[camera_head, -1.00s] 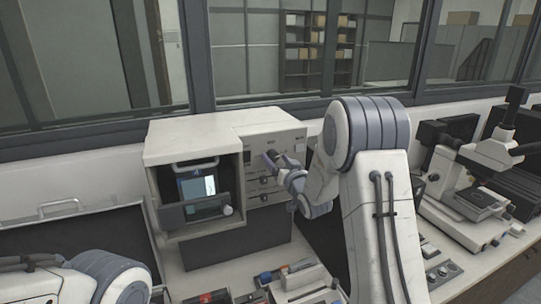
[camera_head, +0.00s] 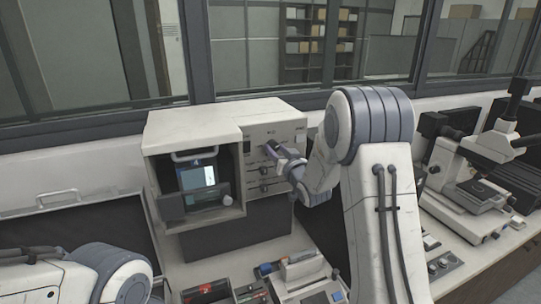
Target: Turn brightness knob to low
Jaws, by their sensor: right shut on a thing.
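The white mounting press (camera_head: 190,128) stands on the bench, with a control panel (camera_head: 290,130) on its right front face. My right gripper (camera_head: 270,147) is at the upper part of this panel, shut on a knob there that its fingers mostly hide. I cannot read the panel labels or the knob's setting. Smaller dark controls (camera_head: 264,178) sit below the gripper on the same panel. My left arm shows at the lower left, but its gripper is out of view.
The press has a recessed chamber with a lit screen (camera_head: 197,175) and a handle. A microscope (camera_head: 475,165) stands to the right. Boxes and small items (camera_head: 302,272) lie on the bench in front. An open dark case (camera_head: 70,235) is at the left.

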